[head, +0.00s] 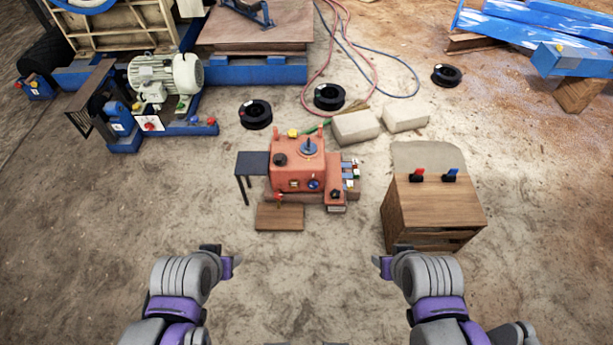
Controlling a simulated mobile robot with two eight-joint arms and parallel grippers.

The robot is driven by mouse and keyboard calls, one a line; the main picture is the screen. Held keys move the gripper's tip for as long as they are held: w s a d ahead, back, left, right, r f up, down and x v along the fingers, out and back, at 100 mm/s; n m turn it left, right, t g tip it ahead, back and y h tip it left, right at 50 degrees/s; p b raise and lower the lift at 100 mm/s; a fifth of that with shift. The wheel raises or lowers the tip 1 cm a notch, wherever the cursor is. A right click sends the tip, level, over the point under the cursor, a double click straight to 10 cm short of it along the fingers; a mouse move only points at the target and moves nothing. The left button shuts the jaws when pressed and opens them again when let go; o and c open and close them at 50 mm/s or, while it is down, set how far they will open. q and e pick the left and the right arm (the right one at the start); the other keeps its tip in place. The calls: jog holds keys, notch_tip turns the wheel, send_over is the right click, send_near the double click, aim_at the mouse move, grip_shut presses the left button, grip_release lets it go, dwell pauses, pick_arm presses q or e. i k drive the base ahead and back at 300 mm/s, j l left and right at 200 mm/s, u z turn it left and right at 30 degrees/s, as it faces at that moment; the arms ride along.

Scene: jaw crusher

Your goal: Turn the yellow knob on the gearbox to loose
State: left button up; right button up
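The gearbox (290,172) is an orange-red box on the ground at the centre of the head view. A small yellow knob (292,133) shows at its back left edge; its setting is too small to read. A dark round knob (280,159) and a grey-blue round fitting (309,147) sit on the top. My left gripper (226,260) is in front of the gearbox and to its left. My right gripper (385,262) is in front and to its right. Both are apart from the gearbox and hold nothing that I can see. Their finger gaps are unclear.
A wooden cabinet (432,213) with red and blue clips stands right of the gearbox. A small dark table (252,163) is at its left, a wooden board (280,217) in front. Pale blocks (355,127), black coils (255,114) and hoses lie behind. Ground between my grippers is clear.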

aim_at(292, 133)
jog(key=i+u, duration=0.1)
jog(key=u, duration=0.55)
jog(key=i+l+u, duration=0.35)
jog(key=i, duration=0.2)
jog(key=i+l+u, duration=0.35)
jog(key=i, duration=0.15)
jog(key=i+l, duration=0.15)
jog(key=i, duration=0.15)
